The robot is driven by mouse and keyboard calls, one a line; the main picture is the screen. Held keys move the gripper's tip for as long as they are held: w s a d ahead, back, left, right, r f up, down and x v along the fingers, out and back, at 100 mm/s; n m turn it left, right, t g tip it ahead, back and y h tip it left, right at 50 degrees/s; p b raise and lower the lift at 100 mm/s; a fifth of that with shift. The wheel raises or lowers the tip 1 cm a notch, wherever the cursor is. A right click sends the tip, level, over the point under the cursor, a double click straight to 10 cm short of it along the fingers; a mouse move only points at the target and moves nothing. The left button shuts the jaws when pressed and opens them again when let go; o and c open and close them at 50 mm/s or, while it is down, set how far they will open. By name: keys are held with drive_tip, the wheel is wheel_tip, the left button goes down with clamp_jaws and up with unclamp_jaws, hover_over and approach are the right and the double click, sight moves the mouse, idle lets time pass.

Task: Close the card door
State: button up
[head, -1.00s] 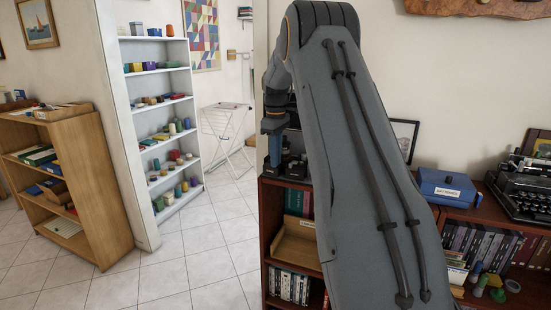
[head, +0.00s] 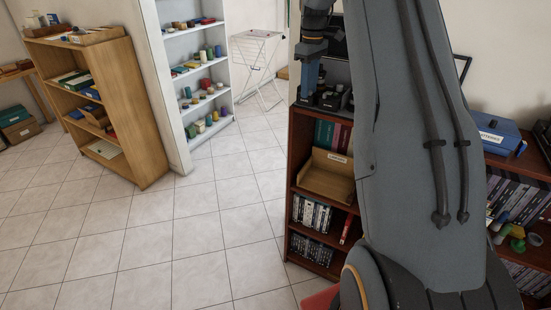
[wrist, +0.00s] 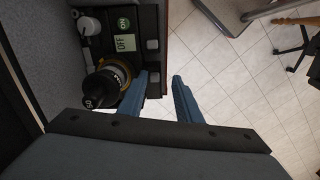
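No card door can be made out in either view. In the head view, my gripper (head: 307,88) points down at the top of the dark red bookcase (head: 300,150), among small black items (head: 332,98).
A blue box (head: 497,135) stands on the bookcase's right part. A wooden shelf (head: 150,110) and a white shelf unit (head: 185,145) stand at the left, with a folding rack (head: 257,50) behind. The tiled floor (head: 190,240) is free between them and the bookcase.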

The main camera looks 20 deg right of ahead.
drive_tip(key=a+m, duration=0.1)
drive_tip(key=m, duration=0.2)
drive_tip(key=shift+a+m, duration=0.35)
drive_tip(key=shift+m, duration=0.05)
drive_tip(key=w+a+r+m+b, duration=0.2)
drive_tip(key=a+r+m, duration=0.1)
drive_tip(key=r+m, duration=0.55)
drive_tip(key=s+a+f+n+b, duration=0.2)
drive_tip(key=s+a+f+b, duration=0.4)
drive_tip(key=s+a+f, duration=0.3)
drive_tip(key=s+a+f+n+b, duration=0.2)
drive_tip(key=s+a+f+b, duration=0.4)
drive_tip(key=s+f, duration=0.6)
drive_tip(key=shift+a+f, duration=1.4)
drive_tip(key=shift+f, duration=0.95)
drive_tip(key=shift+n, duration=0.25)
drive_tip(key=shift+c, duration=0.4)
